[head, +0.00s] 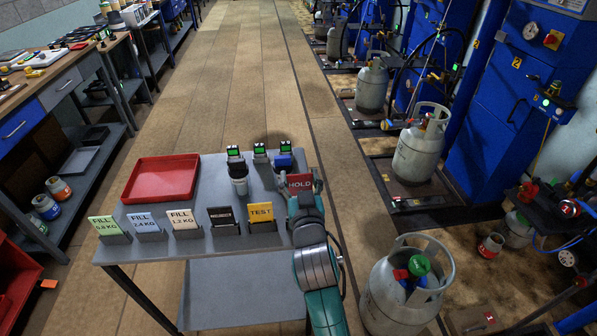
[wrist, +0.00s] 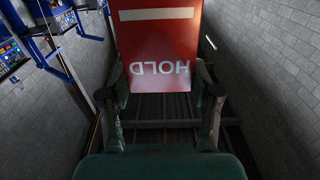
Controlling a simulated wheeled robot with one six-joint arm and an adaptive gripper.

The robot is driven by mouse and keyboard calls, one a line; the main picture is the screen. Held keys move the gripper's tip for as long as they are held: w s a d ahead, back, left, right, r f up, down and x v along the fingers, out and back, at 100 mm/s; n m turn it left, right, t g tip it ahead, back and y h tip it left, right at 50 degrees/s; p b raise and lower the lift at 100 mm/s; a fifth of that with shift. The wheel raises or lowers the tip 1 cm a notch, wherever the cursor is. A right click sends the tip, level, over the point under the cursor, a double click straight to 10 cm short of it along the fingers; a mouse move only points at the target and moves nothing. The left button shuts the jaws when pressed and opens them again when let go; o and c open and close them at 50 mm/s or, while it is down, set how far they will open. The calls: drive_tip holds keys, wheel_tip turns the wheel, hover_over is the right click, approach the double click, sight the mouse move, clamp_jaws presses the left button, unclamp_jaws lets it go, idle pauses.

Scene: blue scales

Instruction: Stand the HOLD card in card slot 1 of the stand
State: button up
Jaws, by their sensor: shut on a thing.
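The red HOLD card (head: 300,182) is between the fingers of my gripper (head: 303,188) at the right end of the grey table (head: 222,168). In the wrist view, the HOLD card (wrist: 158,42) faces the camera with its lettering upside down. My gripper (wrist: 160,95) is shut on it, with one finger at each side edge. A row of small grey card holders stands along the table's front edge; the yellow TEST card (head: 261,212) is nearest my gripper. My arm hides the front right corner. I cannot tell which part is card slot 1.
Green, blue and cream FILL cards (head: 181,219) and a black card (head: 221,215) stand left of TEST. A red tray (head: 161,179) lies at the table's back left. Several devices with green displays (head: 259,150) stand behind. A gas cylinder (head: 384,298) stands right.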

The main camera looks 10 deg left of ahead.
drive_tip(key=shift+s, duration=0.15)
wheel_tip(320, 180, down, 6)
drive_tip(key=shift+f, duration=0.15)
idle(1.2)
drive_tip(key=shift+f, duration=1)
idle(0.7)
drive_tip(key=o, duration=1.1)
drive_tip(key=shift+c, duration=0.2)
drive_tip(key=v, duration=1.2)
drive_tip(key=shift+s+d, duration=0.1)
